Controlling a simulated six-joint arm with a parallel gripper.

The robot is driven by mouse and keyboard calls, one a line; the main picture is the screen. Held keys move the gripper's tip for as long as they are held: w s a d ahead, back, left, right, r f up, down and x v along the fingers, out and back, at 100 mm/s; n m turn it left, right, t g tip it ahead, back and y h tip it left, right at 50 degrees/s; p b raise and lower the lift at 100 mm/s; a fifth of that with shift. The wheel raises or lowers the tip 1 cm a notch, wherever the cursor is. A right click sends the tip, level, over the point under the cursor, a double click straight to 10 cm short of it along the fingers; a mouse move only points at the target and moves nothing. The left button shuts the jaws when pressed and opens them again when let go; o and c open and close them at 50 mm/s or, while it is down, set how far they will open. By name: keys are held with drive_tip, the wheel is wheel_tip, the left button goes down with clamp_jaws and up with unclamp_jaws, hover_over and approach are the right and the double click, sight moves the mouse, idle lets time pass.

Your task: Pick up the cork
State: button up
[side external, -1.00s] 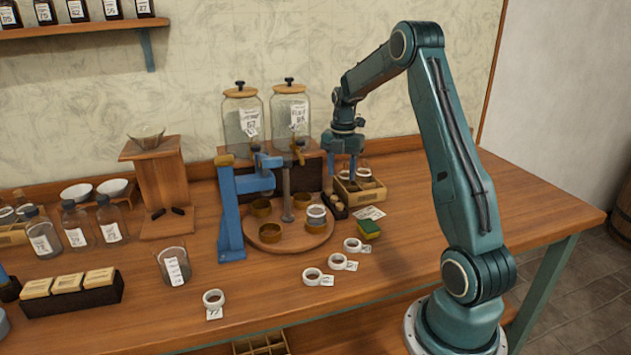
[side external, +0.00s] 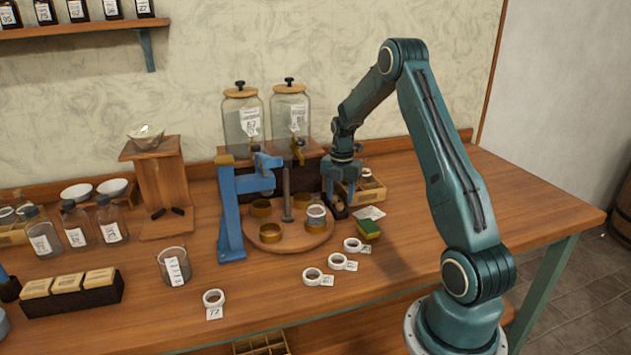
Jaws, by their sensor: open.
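A small dark holder (side external: 341,214) stands just right of the round wooden board. Small tan pieces that look like corks (side external: 337,206) sit in it; they are partly hidden and too small to tell apart. My gripper (side external: 340,199) points down over this holder with its fingers open. The fingertips are low, close around or just above the tan pieces; I cannot tell whether they touch.
A wooden compartment box (side external: 371,192) stands right behind my gripper. The round board (side external: 290,243) with brass rings and a jar is to the left. The table's right side is clear.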

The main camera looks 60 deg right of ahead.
sight(340, 209)
drive_tip(key=shift+f, duration=1.3)
clamp_jaws()
